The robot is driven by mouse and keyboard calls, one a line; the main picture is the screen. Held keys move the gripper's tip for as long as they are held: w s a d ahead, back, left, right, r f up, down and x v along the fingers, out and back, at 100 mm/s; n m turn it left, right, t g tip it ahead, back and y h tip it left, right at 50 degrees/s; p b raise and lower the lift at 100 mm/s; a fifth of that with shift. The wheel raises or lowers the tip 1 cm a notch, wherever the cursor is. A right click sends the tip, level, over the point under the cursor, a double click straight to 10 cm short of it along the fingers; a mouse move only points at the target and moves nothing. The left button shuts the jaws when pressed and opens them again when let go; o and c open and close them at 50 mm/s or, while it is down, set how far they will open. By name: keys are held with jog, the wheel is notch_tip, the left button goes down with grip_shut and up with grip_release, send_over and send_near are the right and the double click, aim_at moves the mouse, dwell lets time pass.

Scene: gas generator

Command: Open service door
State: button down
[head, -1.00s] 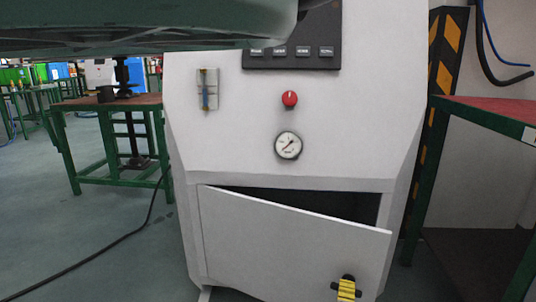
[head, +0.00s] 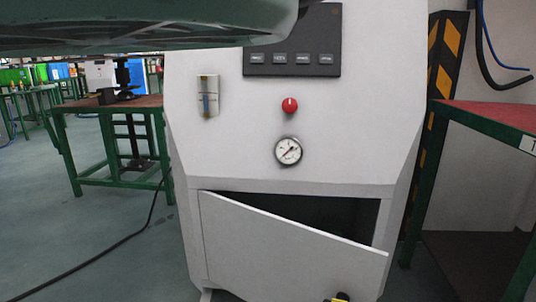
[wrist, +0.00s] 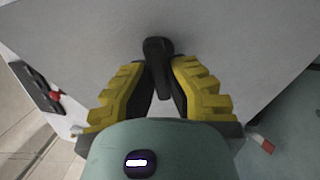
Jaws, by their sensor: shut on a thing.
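The service door (head: 275,250) is a flat light-grey panel low on the front of the white cabinet. It stands ajar, its right edge swung out and its left edge at the cabinet. A dark gap (head: 330,213) shows above it. In the wrist view the door's face (wrist: 235,30) fills much of the picture. A black handle (wrist: 157,50) sits between the yellow-and-black fingers of my gripper (wrist: 160,74), which is shut on it. In the head view only a bit of my gripper (head: 339,298) shows at the bottom edge; the handle is hard to make out there.
The cabinet carries a red knob (head: 289,105), a gauge (head: 288,151) and a black panel (head: 292,58). A green bench (head: 470,118) with a red top stands close on the right. Another table (head: 110,105) stands at the left, with a cable (head: 110,245) on the floor.

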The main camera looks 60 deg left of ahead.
jog(key=shift+s+d+p, duration=0.2)
jog(key=shift+s+d, duration=0.05)
jog(key=shift+s, duration=0.65)
jog(key=shift+s+d+p, duration=0.25)
jog(key=shift+s, duration=0.65)
jog(key=shift+s+d+p, duration=0.2)
jog(key=shift+s+d, duration=0.05)
jog(key=shift+s, duration=0.65)
jog(key=shift+s, duration=0.1)
jog(key=s+d, duration=0.1)
jog(key=s, duration=0.6)
jog(key=shift+s, duration=0.35)
jog(key=c, duration=0.5)
grip_release()
jog(key=shift+c, duration=0.2)
jog(key=v, duration=0.7)
jog(key=shift+r, duration=0.1)
